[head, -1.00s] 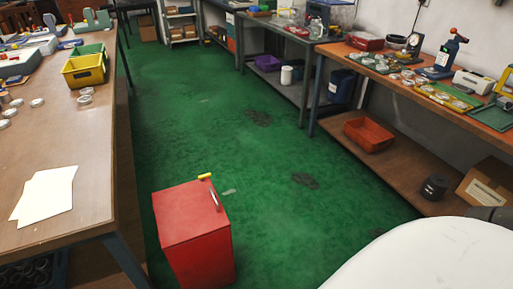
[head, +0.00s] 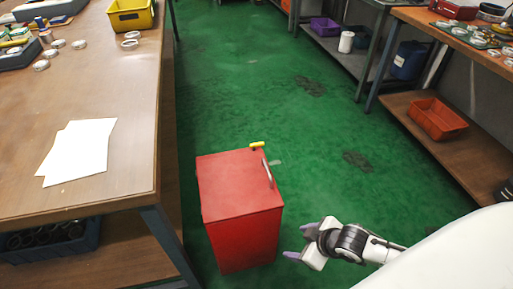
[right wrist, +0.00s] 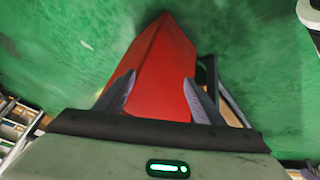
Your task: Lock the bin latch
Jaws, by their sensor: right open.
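The red bin (head: 240,200) stands on the green floor, lid down, in the lower middle of the head view. A yellow latch handle (head: 257,144) sticks out at the far edge of its lid. A silver bar handle (head: 267,173) is on the lid's right side. My right gripper (head: 294,241) is open and empty, just right of the bin in the head view. In the right wrist view the red bin (right wrist: 160,65) shows beyond the two grey-purple fingers (right wrist: 158,98). The latch cannot be made out there. My left gripper is not in view.
A wooden workbench (head: 120,100) with white paper sheets (head: 78,150) stands left of the bin. Shelved benches (head: 400,112) holding a red-orange tray (head: 438,118) line the right. The green floor between them is open.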

